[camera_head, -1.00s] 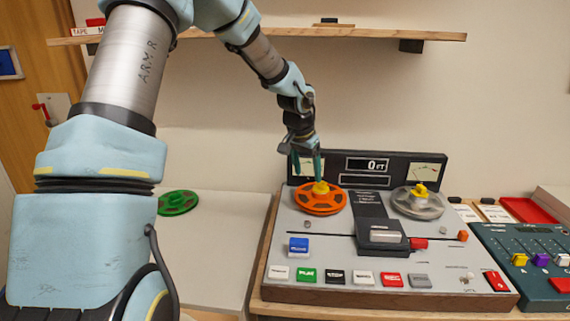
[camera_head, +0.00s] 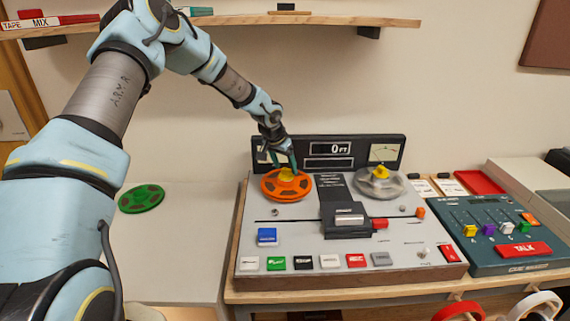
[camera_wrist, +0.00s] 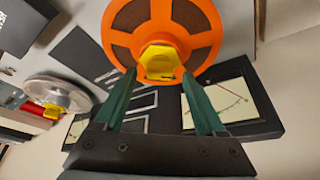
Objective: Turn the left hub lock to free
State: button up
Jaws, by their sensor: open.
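The left hub lock (camera_head: 288,174) is a yellow knob at the centre of the orange reel (camera_head: 270,189), on the left of the tape machine (camera_head: 300,232). In the wrist view the yellow lock (camera_wrist: 160,64) sits just beyond my fingertips, in the middle of the orange reel (camera_wrist: 205,35). My gripper (camera_wrist: 160,82) has green fingers, spread open and empty, pointing at the lock from either side. In the head view my gripper (camera_head: 284,163) is right at the lock's back edge. I cannot tell whether the fingers touch it.
A clear reel (camera_head: 395,188) with a yellow hub lock (camera_head: 378,171) is on the machine's right. A black meter panel (camera_head: 330,151) stands close behind the reels. A green reel (camera_head: 141,199) lies on the left table. A teal talk console (camera_head: 490,262) is at the right.

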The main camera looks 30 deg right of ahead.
jog(key=shift+d+f, duration=0.15)
jog(key=shift+f, duration=0.2)
grip_shut()
dwell(0.5)
